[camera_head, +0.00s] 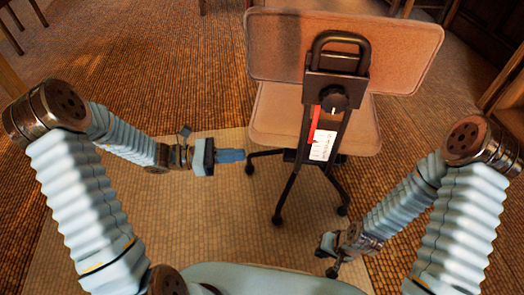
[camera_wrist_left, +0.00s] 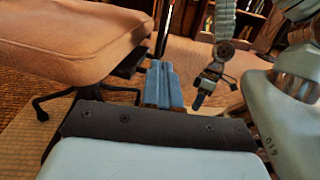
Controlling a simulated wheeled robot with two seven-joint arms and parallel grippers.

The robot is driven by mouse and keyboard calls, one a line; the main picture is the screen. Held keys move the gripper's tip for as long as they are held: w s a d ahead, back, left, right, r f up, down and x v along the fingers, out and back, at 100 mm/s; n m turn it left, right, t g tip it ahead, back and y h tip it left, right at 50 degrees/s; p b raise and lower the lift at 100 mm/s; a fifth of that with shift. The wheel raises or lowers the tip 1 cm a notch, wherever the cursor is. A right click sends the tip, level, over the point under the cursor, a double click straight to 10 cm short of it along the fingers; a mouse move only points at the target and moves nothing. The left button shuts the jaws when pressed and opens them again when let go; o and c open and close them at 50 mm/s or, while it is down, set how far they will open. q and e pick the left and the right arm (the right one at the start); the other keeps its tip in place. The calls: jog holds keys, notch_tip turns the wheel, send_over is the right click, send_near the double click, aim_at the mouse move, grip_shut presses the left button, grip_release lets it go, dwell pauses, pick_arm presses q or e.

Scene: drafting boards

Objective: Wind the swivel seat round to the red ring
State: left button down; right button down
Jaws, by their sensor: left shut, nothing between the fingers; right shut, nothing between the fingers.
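The swivel seat is a chair with a tan cushion (camera_head: 272,118) and a tan backrest (camera_head: 410,55) on dark legs with casters. Its backrest faces me. The cushion also fills the upper left of the left wrist view (camera_wrist_left: 65,40). A dark post carries a black knob (camera_head: 333,99), a red strip (camera_head: 315,124) and a white label (camera_head: 322,147). I cannot make out a red ring. My left gripper (camera_head: 242,155) is shut and empty, left of the chair below the cushion's edge, apparently apart from it. My right gripper (camera_head: 331,271) is shut and empty, low, in front of the chair.
A pale mat (camera_head: 225,225) lies under the chair on brown flooring (camera_head: 160,50). Wooden furniture legs stand at the upper left, and wooden furniture (camera_head: 505,85) stands at the right edge. The mat in front of the chair is clear between my arms.

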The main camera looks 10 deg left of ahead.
pick_arm(q)
jog(key=x, duration=1.3)
jog(key=shift+d, duration=0.35)
pick_arm(e)
jog(key=shift+f, duration=0.2)
pick_arm(q)
jog(key=shift+f, duration=0.15)
